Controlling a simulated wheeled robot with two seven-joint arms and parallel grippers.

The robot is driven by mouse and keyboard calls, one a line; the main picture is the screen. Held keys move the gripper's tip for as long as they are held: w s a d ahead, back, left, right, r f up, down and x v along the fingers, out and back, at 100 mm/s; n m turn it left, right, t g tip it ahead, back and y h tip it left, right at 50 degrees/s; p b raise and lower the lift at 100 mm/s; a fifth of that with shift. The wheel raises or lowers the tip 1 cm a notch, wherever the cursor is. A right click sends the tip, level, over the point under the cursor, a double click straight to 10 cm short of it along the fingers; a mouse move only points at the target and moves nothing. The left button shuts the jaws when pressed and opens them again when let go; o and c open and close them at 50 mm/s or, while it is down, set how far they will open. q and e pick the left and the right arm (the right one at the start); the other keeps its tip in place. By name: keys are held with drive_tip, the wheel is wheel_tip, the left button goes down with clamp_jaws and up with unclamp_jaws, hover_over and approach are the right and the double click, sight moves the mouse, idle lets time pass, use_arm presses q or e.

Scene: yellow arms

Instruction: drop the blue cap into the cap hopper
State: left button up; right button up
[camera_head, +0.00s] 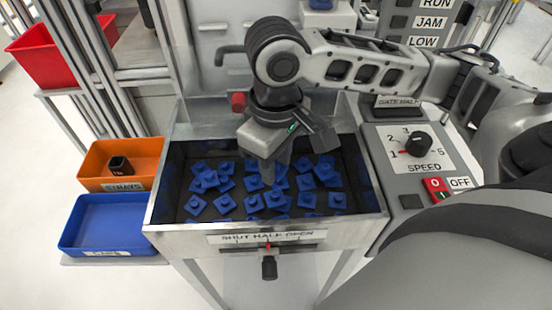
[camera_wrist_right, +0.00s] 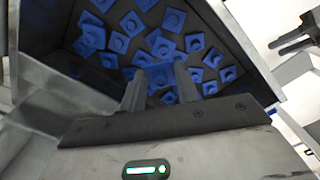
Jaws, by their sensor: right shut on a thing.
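The cap hopper (camera_head: 185,231) is a metal bin with dark inner walls, in the middle of the head view. Several blue square caps (camera_head: 223,204) with round studs lie scattered on its floor. My right gripper (camera_head: 272,172) points down into the hopper mouth, above the caps. Its fingers also show in the wrist view (camera_wrist_right: 161,86), shut on a blue cap (camera_wrist_right: 160,72) between the tips. The head view hides this held cap behind the fingers, and its height above the pile is hard to tell. My left gripper is not in view.
Left of the hopper are an orange STRAYS tray (camera_head: 93,182) holding a dark piece (camera_head: 120,165) and an empty-looking blue tray (camera_head: 110,225). A red bin (camera_head: 45,58) sits behind. A gate slider knob (camera_head: 269,268) is in front. A SPEED panel (camera_head: 425,155) stands right.

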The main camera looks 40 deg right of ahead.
sight(276, 165)
drive_tip(key=o, duration=1)
drive_tip(key=shift+o, duration=0.2)
use_arm(q)
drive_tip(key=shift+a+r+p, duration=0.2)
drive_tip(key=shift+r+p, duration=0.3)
drive_tip(key=shift+p, duration=0.55)
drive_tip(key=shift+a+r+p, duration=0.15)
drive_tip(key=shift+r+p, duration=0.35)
drive_tip(key=shift+p, duration=0.55)
use_arm(e)
wheel_tip(276, 165, up, 16)
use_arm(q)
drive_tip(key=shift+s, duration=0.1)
